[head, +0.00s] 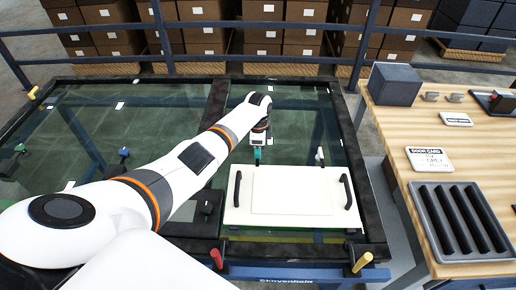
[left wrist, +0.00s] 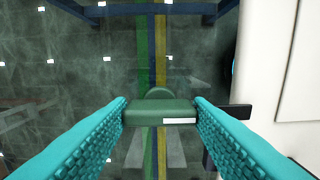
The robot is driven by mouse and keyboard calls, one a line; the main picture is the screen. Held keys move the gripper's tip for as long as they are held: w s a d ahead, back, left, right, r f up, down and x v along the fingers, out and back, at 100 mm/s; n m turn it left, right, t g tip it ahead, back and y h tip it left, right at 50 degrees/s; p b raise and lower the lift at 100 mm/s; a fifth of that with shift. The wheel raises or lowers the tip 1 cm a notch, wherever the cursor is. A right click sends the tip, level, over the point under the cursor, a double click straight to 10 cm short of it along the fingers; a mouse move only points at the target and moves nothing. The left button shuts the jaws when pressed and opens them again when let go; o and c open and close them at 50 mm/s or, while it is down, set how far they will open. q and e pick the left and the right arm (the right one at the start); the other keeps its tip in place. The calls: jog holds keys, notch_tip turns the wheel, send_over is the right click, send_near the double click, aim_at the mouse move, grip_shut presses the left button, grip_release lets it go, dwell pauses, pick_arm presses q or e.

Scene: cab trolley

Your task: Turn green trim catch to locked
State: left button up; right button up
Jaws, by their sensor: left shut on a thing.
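The green trim catch (left wrist: 160,113) shows in the left wrist view as a dark green block with a white mark on its front face. A dark bar (left wrist: 238,111) sticks out to the right, beyond the right finger. My left gripper (left wrist: 160,118) has its two teal fingers closed on the sides of the block. In the head view, my left gripper (head: 258,152) points down just behind the white panel (head: 290,192), over the glass; there the fingers mostly hide the catch. My right gripper is not in view.
The white panel has two black handles. A white-topped catch (head: 320,154) stands at its back edge, and a blue one (head: 124,152) and another green one (head: 20,148) stand to the left. A wooden bench (head: 385,130) with a grey slotted tray (head: 462,222) is at the right.

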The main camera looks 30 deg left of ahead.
pick_arm(q)
jog(key=shift+r, duration=0.1)
jog(key=o, duration=1)
notch_tip(320, 180, up, 12)
dwell(0.5)
